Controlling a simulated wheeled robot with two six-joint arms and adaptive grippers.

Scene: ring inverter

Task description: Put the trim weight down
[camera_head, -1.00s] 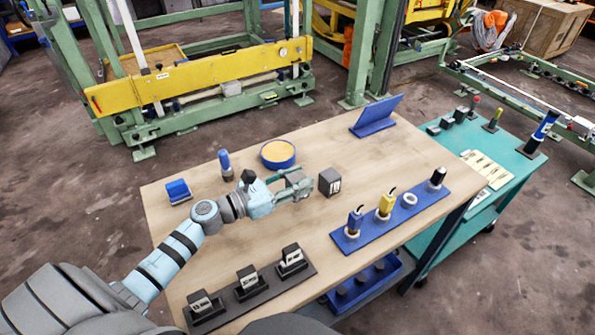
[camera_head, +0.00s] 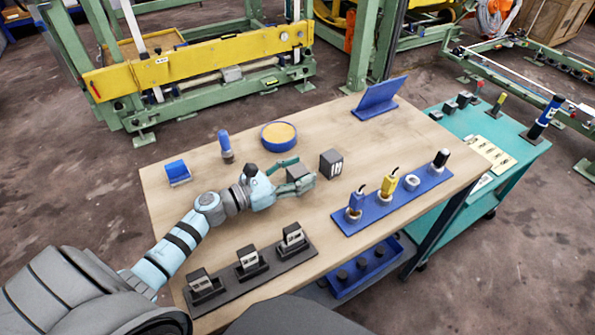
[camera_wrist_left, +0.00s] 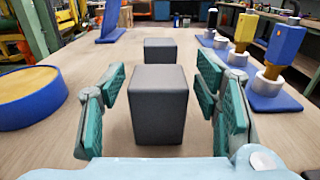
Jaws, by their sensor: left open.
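A dark grey trim weight (camera_wrist_left: 158,105) appears to stand upright on the wooden table between the spread fingers of my left gripper (camera_wrist_left: 162,100). A gap shows on each side of it in the left wrist view. In the head view, my left gripper (camera_head: 297,175) is open around this block, which is partly hidden by the fingers. A second dark block (camera_head: 331,162) with white marking stands just beyond, apart from the gripper. It also shows behind the near block in the left wrist view (camera_wrist_left: 160,49). My right gripper is not in view.
A black rack (camera_head: 225,288) with several labelled blocks lies at the table's near edge. A blue fixture strip (camera_head: 375,211) is at right. A round blue tray (camera_head: 279,145), a blue-handled tool (camera_head: 225,145) and a blue stand (camera_head: 378,100) are farther back.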

